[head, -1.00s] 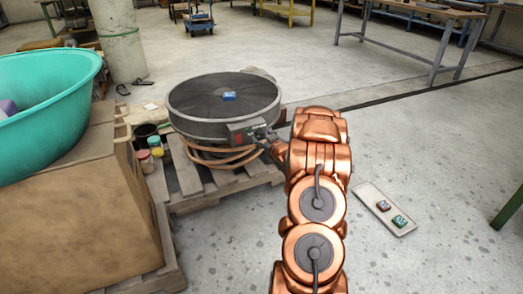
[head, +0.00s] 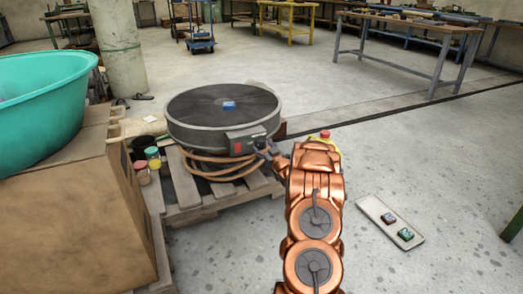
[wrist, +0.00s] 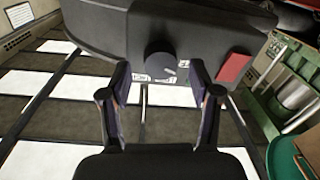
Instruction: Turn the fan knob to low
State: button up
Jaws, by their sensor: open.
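The fan (head: 190,125) is a round grey drum with a dark grille, lying flat on a wooden pallet. A grey control box (head: 247,138) sticks out of its side. In the wrist view the dark round knob (wrist: 160,60) is on the box (wrist: 195,45), with a light pointer mark toward its right side and small white labels below it. My gripper (wrist: 161,75) is open, its two fingers either side of the knob in the picture; contact cannot be told. In the head view my gripper (head: 266,151) is beside the box, and the knob is hidden.
A red switch (wrist: 235,68) is right of the knob. Orange hose (head: 205,172) is coiled under the fan. A blue item (head: 229,106) lies on the grille. A cardboard box (head: 75,215) with a teal basin (head: 45,100) stands left. The floor at right is mostly clear.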

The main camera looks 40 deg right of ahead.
jog(key=shift+w+d, duration=0.1)
jog(key=shift+w, duration=0.45)
